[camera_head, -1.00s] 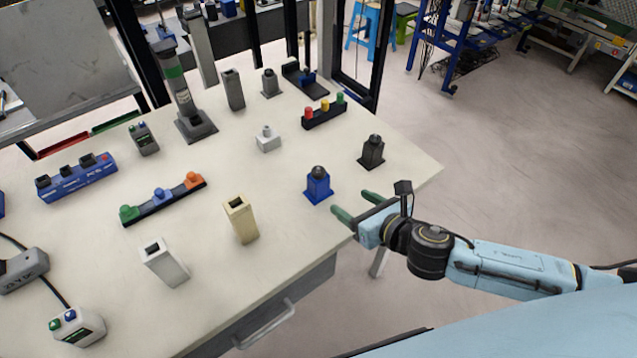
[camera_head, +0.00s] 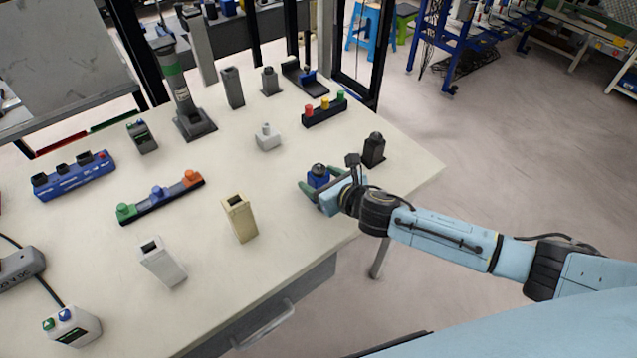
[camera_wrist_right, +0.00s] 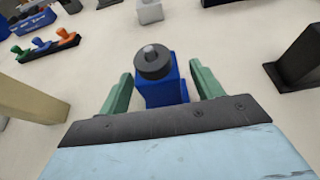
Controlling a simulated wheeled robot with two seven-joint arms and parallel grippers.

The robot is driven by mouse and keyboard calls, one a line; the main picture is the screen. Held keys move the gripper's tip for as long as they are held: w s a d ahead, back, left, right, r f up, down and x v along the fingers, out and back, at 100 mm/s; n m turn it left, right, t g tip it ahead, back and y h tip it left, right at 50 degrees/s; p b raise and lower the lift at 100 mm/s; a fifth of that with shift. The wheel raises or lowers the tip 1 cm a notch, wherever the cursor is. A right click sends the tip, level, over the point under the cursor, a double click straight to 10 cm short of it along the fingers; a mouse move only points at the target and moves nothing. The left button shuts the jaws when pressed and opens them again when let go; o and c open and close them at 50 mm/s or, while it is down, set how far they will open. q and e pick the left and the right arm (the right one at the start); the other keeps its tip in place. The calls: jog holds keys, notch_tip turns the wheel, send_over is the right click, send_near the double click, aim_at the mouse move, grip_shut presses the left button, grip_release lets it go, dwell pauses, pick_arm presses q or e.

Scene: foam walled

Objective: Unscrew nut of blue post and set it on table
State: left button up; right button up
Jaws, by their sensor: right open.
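The blue post (camera_head: 318,179) stands on the table near its right front edge, with a dark round nut (camera_head: 319,169) on top. In the right wrist view the blue post (camera_wrist_right: 162,92) is upright and the dark nut (camera_wrist_right: 153,62) sits on it, with a grey stud tip showing. My right gripper (camera_head: 322,186) is open, with its green fingers on either side of the post. In the wrist view the fingers of my right gripper (camera_wrist_right: 160,88) show gaps to the post on both sides. The post's lower part is hidden by the gripper in the head view. My left gripper is out of view.
A black post (camera_head: 374,150) stands right of the blue one, and a beige post (camera_head: 239,218) to the left. A small grey block (camera_head: 267,138) and a three-button strip (camera_head: 325,110) stand behind. Bare table (camera_head: 280,180) lies left of the blue post.

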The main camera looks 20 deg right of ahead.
jog(key=shift+w+a+f, duration=0.15)
jog(key=shift+w+f, duration=0.1)
jog(key=shift+w, duration=0.15)
jog(key=c, duration=1.1)
notch_tip(320, 180, up, 10)
jog(key=p, duration=0.3)
jog(key=shift+r, duration=0.1)
jog(key=shift+c, duration=0.2)
jog(key=o, duration=0.3)
grip_shut()
